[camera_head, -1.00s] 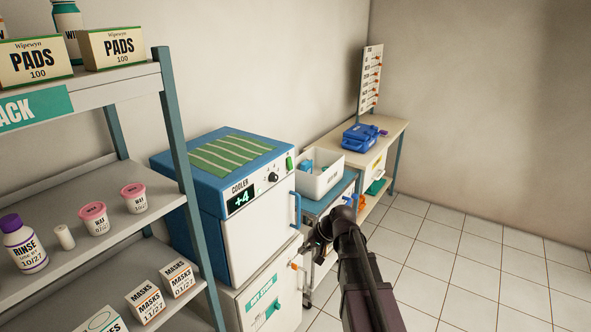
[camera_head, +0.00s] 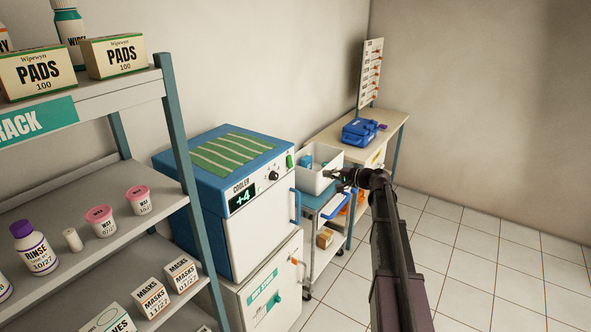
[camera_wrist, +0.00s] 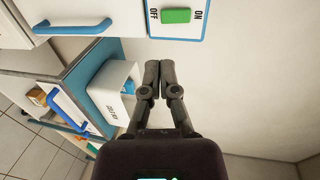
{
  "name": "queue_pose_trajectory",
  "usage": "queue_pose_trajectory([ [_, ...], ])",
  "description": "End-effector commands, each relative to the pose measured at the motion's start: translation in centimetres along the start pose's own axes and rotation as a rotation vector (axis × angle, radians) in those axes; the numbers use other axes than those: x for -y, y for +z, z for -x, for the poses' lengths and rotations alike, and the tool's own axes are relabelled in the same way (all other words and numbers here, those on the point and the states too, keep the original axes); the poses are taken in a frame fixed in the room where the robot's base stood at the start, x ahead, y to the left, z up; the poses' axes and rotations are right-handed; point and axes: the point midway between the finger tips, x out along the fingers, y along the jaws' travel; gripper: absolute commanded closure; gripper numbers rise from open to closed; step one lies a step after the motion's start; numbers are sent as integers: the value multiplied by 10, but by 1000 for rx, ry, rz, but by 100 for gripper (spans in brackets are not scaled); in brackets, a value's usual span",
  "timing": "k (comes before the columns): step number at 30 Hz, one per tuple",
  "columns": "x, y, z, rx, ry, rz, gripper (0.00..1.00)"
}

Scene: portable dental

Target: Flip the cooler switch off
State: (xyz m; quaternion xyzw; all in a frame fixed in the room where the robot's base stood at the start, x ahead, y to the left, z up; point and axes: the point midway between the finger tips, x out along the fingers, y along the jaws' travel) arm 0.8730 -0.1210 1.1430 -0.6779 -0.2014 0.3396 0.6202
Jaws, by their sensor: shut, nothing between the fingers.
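The blue and white cooler (camera_head: 262,222) stands at centre left in the head view, with a +4 display and a dark knob on its front. Its green switch (camera_head: 289,161) is at the panel's right end. In the wrist view the green switch (camera_wrist: 176,15) sits at the top edge on a white plate, with OFF printed to its left and ON to its right. My gripper (camera_wrist: 159,64) is shut and empty, below the switch in that picture and apart from it. In the head view my gripper (camera_head: 332,174) is right of the cooler, in front of the white bin.
A blue cooler handle (camera_head: 296,206) sticks out from the door. The white bin (camera_head: 318,178) stands on a cart (camera_head: 330,204) right of the cooler. A bench (camera_head: 392,127) with a blue case (camera_head: 360,132) is behind. A shelf rack (camera_head: 180,150) stands at left. Tiled floor is clear at right.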

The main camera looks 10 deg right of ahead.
Motion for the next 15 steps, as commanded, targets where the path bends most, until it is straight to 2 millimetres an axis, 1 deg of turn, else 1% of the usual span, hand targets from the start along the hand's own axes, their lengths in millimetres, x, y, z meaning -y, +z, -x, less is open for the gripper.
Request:
queue_pose_trajectory([
  [10, 0, 0, 0, -1, -2, -1, 100],
  [15, 0, 0, -5, 1, -2, 0, 100],
])
